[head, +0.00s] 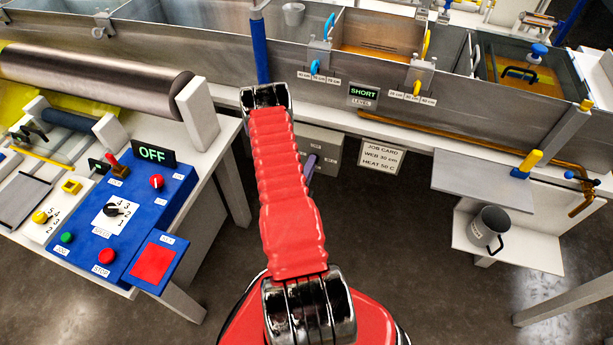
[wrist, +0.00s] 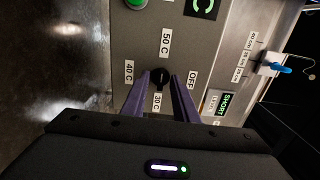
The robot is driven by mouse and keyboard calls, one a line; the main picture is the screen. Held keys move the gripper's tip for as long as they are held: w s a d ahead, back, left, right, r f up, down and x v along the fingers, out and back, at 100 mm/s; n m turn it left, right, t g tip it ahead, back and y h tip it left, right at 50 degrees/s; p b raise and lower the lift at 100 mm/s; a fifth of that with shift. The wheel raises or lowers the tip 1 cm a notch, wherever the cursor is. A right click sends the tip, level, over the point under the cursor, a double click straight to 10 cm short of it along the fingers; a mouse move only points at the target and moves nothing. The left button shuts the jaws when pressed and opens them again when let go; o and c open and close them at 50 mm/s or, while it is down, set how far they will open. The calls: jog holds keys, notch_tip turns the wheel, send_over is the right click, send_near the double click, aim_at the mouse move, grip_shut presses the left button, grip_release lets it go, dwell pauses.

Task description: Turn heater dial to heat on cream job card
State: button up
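The heater dial (wrist: 160,76) is a black knob on a grey panel (wrist: 203,38). In the wrist view, 50 C is above it, 40 C left, OFF right and 30 C below. I cannot tell which mark its pointer faces. My gripper (wrist: 161,80) has its purple fingers apart, one on each side of the dial; I see no clear grip on it. In the head view my gripper (head: 308,165) shows only as a purple sliver by the grey heater box (head: 328,146), and my red arm hides part of the box. The cream job card (head: 380,156) reads WEB 30 cm, HEAT 50 C.
A green button (wrist: 135,3) and a dark display with a green symbol (wrist: 201,6) sit on the panel. The long metal tank (head: 220,62) with a SHORT level sign (head: 363,93) runs above the box. A grey shelf (head: 470,180) stands right; a blue control panel (head: 130,215) is left.

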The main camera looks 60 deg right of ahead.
jog(key=s+a, duration=0.2)
jog(key=a, duration=1.1)
jog(key=shift+a, duration=0.25)
jog(key=shift+s, duration=0.15)
dwell(0.4)
